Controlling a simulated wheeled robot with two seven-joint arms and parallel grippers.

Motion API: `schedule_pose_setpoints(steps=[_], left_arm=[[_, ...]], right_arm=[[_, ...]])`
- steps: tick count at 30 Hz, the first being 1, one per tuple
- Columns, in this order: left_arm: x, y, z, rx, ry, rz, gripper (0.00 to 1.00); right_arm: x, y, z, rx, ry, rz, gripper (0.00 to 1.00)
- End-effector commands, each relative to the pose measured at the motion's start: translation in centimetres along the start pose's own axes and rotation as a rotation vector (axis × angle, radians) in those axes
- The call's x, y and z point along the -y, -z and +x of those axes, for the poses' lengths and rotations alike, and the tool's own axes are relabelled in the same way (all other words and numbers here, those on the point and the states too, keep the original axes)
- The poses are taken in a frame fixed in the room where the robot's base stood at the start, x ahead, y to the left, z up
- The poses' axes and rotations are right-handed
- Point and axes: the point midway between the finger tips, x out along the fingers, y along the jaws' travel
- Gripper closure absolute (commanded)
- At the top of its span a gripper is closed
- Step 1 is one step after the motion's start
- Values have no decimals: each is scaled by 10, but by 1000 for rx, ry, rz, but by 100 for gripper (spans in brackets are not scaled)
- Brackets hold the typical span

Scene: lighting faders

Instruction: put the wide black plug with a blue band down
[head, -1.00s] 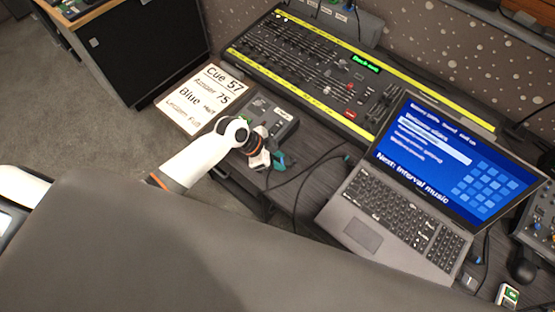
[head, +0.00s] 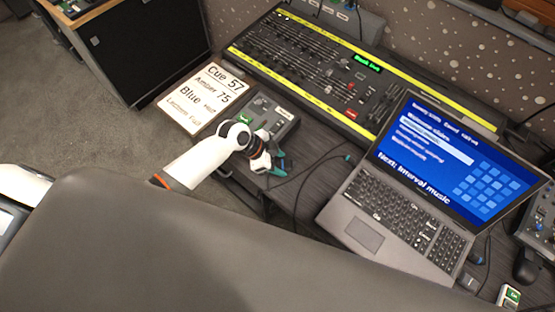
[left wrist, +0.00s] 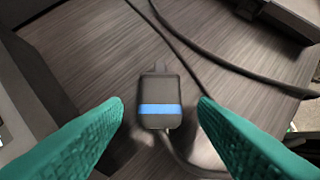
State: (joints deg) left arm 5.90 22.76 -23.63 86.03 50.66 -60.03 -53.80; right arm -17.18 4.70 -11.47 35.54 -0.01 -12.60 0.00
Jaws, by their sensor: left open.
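The wide black plug with a blue band (left wrist: 159,100) lies on the dark wood-grain desk in the left wrist view, between and just beyond my two green fingertips. A dark gap shows on each side of it, so the fingers appear clear of it. My left gripper (head: 278,164) is open at the desk's near edge in the head view; it also shows in the left wrist view (left wrist: 161,112). In the head view I cannot make out the plug at the gripper. My right gripper is not in view.
A small black box (head: 270,115) and a cue sheet (head: 205,97) lie behind my left gripper. A lighting console (head: 320,75) stands at the back. A laptop (head: 400,200) sits to the right. Black cables (left wrist: 200,60) run across the desk close to the plug.

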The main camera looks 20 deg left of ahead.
Motion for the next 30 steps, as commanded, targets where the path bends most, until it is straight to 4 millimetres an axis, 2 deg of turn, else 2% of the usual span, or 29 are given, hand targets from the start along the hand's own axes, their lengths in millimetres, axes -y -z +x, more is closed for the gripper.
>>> schedule_pose_setpoints(steps=[4, 7, 15, 21, 25, 30], left_arm=[[0, -5, -7, 1, 0, 0, 47], [-1, -2, -19, -2, -2, 2, 47], [-1, -2, -78, -2, -2, 3, 47], [0, -2, -111, -1, -1, 1, 47], [0, -3, -122, -1, 1, 1, 47], [0, -4, -125, 1, 2, 0, 47]], right_arm=[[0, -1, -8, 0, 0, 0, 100], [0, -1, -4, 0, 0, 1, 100], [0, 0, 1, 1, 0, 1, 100], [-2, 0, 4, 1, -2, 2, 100], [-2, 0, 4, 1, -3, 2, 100], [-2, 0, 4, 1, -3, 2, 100]])
